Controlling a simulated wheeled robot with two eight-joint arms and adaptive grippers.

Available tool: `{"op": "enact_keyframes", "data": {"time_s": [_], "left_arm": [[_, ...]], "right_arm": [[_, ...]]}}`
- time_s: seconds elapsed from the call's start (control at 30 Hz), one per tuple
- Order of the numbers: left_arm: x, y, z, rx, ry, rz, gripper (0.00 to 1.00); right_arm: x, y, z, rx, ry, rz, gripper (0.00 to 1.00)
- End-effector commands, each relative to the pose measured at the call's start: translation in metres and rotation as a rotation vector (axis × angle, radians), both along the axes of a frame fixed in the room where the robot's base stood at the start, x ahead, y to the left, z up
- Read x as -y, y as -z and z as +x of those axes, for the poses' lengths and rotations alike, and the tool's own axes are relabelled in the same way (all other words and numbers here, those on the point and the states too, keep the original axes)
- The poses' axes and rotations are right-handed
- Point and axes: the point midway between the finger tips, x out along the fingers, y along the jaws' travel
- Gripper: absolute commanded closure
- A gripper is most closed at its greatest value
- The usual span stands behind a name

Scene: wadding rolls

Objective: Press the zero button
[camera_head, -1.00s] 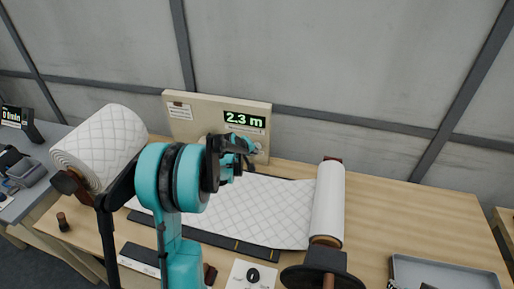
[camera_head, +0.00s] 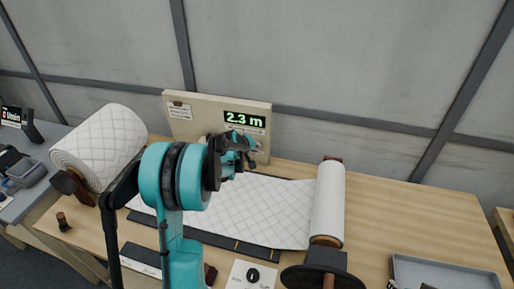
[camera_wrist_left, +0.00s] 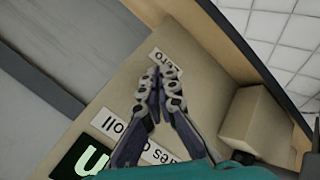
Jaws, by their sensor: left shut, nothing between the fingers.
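The beige counter box (camera_head: 185,122) stands at the back of the table, with its green display (camera_head: 244,120) reading 2.3 m. My left gripper (camera_head: 248,150) is in front of the box's right part, below the display. In the left wrist view, my left gripper (camera_wrist_left: 159,78) is shut and empty, its fingertips over the box face beside a white label (camera_wrist_left: 163,66) that seems to read "zero". The zero button itself is not visible; the fingers cover the area next to the label. I cannot tell whether the fingertips touch the box. My right gripper is not in view.
A thick quilted roll (camera_head: 102,145) sits at the left. Quilted wadding (camera_head: 265,208) lies flat across the table to a narrower white roll (camera_head: 328,205) at the right. A grey tray (camera_head: 445,272) is at the front right. The table's right side (camera_head: 400,215) is mostly clear.

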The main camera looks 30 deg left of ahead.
Motion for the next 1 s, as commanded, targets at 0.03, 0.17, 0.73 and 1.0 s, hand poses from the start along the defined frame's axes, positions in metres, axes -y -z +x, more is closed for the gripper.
{"op": "enact_keyframes", "data": {"time_s": [0.03,0.17,0.73,1.0], "left_arm": [[-0.0001,0.0001,0.0008,0.000,0.000,0.000,1.00],[-0.0005,0.0000,0.0024,0.000,0.000,0.000,1.00],[-0.0016,-0.0001,0.0058,0.000,-0.001,0.001,1.00],[0.0006,0.0003,-0.0038,0.000,-0.001,0.001,1.00]], "right_arm": [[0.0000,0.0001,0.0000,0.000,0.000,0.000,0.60],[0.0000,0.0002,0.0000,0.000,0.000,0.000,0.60],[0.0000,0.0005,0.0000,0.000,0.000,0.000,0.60],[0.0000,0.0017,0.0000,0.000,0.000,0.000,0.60]]}}
